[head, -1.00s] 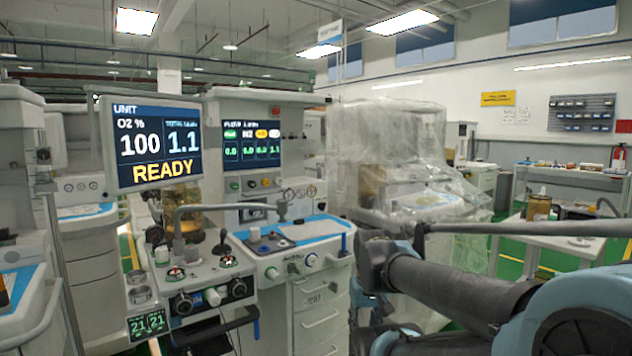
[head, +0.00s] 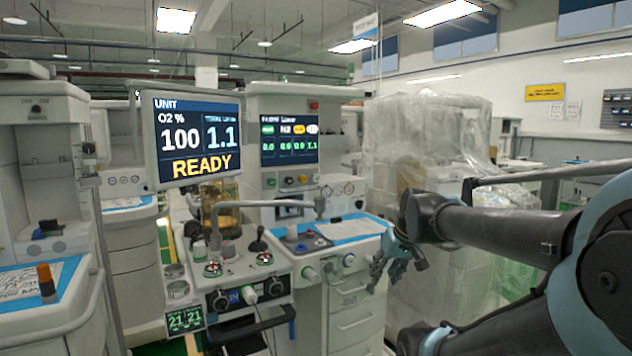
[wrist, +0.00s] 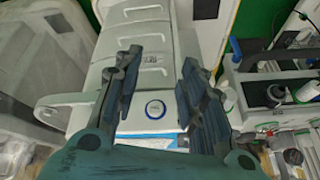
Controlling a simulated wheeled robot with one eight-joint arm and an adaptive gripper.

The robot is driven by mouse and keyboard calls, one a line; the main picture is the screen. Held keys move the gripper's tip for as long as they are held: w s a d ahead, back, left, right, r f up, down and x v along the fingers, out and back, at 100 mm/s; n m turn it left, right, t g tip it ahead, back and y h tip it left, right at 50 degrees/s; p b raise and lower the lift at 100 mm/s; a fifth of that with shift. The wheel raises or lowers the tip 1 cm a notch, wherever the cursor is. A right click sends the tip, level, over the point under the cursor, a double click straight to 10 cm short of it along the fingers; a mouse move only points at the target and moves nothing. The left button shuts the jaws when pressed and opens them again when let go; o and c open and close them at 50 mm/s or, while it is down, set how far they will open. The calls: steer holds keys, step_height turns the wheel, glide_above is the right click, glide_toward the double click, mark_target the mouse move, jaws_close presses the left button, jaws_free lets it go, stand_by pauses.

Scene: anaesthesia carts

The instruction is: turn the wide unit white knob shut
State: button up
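The drawer cart with a blue top (head: 340,232) stands in the middle of the head view. I cannot tell for certain which unit is the wide one. In the wrist view my gripper (wrist: 160,65) is open and empty. The blue-ringed knob (wrist: 155,109) shows between its fingers, apart from them.
A READY screen (head: 197,140) and a gas-flow screen (head: 289,139) stand above the units. A plastic-wrapped machine (head: 430,135) is behind my arm. Another cart with a blue top (head: 20,312) is at the far left. A black handle (head: 265,328) juts out below the dials.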

steer(key=w+a+r+n+t+y, duration=0.1)
steer(key=w+a+r+t+y, duration=0.1)
steer(key=w+a+r, duration=0.4)
steer(key=w+a+r+n+t+y, duration=0.1)
steer(key=w+a+r+n, duration=0.1)
steer(key=w+r, duration=0.7)
steer(key=t+y, duration=0.2)
steer(key=t, duration=0.1)
glide_toward(317, 177)
steer(key=shift+n, duration=0.4)
steer(key=x, duration=1)
steer(key=c, duration=0.8)
